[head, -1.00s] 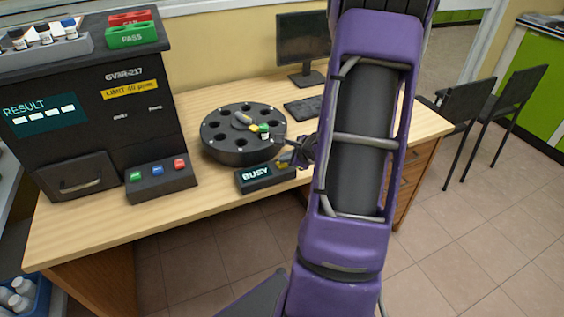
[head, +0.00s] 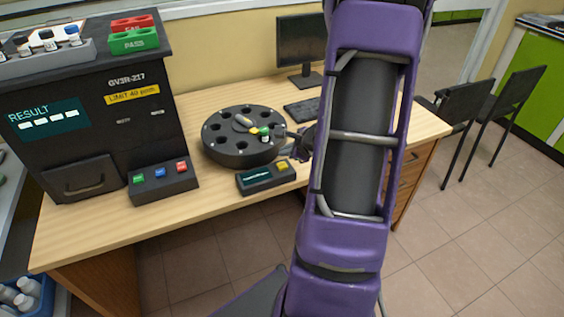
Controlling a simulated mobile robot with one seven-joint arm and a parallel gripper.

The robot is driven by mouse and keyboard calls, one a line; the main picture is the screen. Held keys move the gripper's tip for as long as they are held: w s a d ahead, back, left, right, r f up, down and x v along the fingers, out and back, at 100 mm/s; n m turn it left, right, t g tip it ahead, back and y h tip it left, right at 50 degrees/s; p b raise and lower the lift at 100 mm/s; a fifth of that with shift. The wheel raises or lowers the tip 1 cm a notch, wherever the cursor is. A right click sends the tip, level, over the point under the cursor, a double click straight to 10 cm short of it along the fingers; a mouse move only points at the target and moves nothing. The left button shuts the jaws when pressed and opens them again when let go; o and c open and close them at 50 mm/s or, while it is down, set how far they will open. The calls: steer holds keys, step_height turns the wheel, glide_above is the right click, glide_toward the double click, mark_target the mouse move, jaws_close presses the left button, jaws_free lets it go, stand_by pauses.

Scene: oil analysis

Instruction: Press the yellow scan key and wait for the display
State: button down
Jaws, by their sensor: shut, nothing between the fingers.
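The purple arm hides part of my wrist.
A black carousel (head: 226,156) holding a green-capped vial (head: 265,133) stands close behind the scan box. A dark analyser (head: 150,130) with a three-button panel (head: 162,189) stands at left. A keyboard (head: 303,107) and monitor (head: 301,45) are behind.

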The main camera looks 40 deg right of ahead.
mark_target(285, 167)
steer(key=shift+r+p, duration=0.85)
steer(key=shift+r, duration=0.75)
